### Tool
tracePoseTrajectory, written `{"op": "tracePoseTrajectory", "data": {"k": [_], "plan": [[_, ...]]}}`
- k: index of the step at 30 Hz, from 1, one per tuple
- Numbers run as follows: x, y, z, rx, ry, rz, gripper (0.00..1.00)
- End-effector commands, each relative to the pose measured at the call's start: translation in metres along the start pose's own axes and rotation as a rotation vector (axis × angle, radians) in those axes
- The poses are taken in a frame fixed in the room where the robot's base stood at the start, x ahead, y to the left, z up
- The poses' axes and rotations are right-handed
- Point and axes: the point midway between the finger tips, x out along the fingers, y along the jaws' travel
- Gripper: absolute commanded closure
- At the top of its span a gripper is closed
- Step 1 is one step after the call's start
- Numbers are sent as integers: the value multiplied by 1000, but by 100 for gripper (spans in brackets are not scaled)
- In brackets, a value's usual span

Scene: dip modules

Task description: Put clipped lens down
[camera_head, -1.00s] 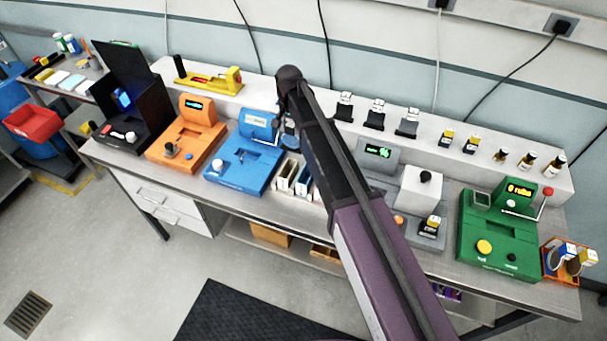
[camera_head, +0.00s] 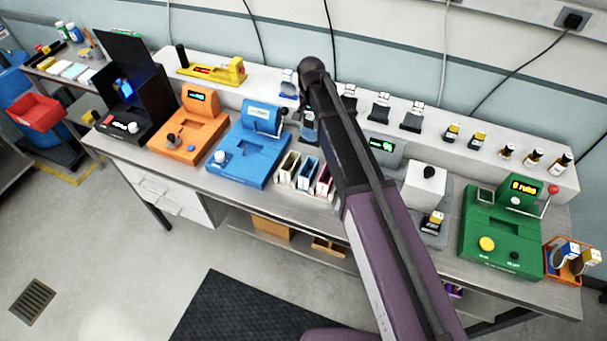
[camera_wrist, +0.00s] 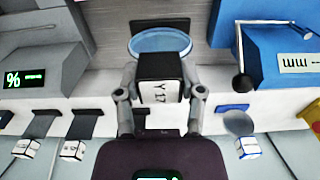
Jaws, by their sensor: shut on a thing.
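The clipped lens is a round lens with a blue rim (camera_wrist: 160,42) in a dark clip with a white face marked "Y 17" (camera_wrist: 160,92). In the wrist view my gripper (camera_wrist: 160,93) is shut on the clip, one finger on each side. The lens sticks out beyond the fingers, and the clip is in front of the white raised shelf (camera_wrist: 275,118). I cannot tell whether it touches anything below. In the head view my arm largely hides the gripper and the lens.
A blue machine (camera_head: 250,155) stands left of my arm, a grey one with a green display (camera_head: 381,145) right of it. Slim open boxes (camera_head: 303,172) stand between. Several clipped lenses line the shelf, including a blue one (camera_head: 289,84) and black ones (camera_head: 412,118).

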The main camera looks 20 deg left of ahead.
Motion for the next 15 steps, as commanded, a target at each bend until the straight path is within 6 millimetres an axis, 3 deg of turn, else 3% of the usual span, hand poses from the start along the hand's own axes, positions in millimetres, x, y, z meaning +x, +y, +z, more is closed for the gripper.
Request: {"op": "tracePoseTrajectory", "data": {"k": [1,6,9,15], "plan": [[-1,17,4,4,0,0,100],[-2,53,6,1,0,0,100],[-2,63,6,1,0,0,100],[-2,65,5,-1,0,0,100]]}}
